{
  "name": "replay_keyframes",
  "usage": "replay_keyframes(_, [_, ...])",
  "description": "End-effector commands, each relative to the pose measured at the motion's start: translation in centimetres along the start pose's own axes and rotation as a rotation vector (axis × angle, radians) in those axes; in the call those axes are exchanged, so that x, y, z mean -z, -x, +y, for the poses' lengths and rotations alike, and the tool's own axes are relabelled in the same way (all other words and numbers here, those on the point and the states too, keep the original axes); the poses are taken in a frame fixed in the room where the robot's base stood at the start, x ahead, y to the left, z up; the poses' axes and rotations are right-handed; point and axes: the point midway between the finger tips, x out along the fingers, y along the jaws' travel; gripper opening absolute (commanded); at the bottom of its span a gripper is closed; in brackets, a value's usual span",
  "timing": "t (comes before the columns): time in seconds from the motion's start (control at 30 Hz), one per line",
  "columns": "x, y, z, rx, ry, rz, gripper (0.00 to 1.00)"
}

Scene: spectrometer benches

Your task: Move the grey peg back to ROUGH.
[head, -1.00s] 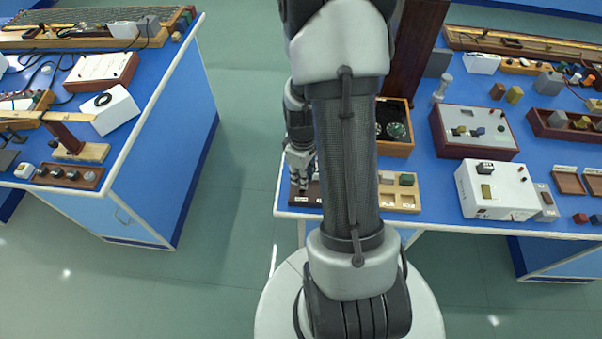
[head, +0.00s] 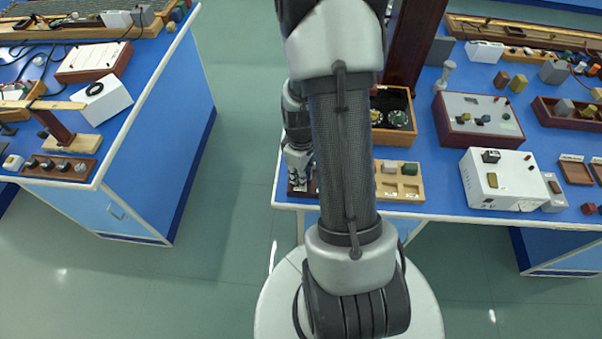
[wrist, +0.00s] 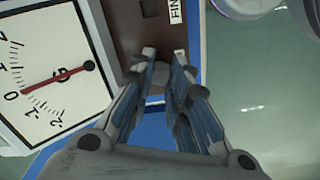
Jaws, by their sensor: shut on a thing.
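My gripper (wrist: 164,54) is shut on the grey peg (wrist: 160,74), which shows only as a small grey patch between the fingers. The fingertips are over or close to a dark brown block (wrist: 125,22) with white labels. One label begins with "FIN" (wrist: 176,12); another pale label is partly hidden behind the right finger. I cannot read ROUGH anywhere. In the head view my gripper (head: 298,160) is at the dark block (head: 299,189) on the front left corner of the right bench. The peg cannot be made out there.
A large dial (wrist: 50,75) with a red needle is left of the block in the wrist view. A floor aisle (head: 230,150) separates the benches.

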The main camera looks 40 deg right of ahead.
Motion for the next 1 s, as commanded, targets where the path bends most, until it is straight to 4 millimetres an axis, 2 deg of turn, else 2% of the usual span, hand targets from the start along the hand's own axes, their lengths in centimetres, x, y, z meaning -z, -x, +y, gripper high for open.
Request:
replay_keyframes(0.23, [0.01, 0.0, 0.01, 0.0, 0.0, 0.0, 0.0])
replay_keyframes(0.27, [0.01, 0.0, 0.01, 0.0, 0.0, 0.0, 0.18])
replay_keyframes(0.6, [0.0, 0.0, 0.0, 0.0, 0.0, 0.0, 0.4])
replay_keyframes(0.87, [0.0, 0.02, 0.0, 0.0, 0.0, 0.0, 0.4])
replay_keyframes(1.0, [0.05, 0.85, 0.07, -0.002, 0.0, 0.001, 0.4])
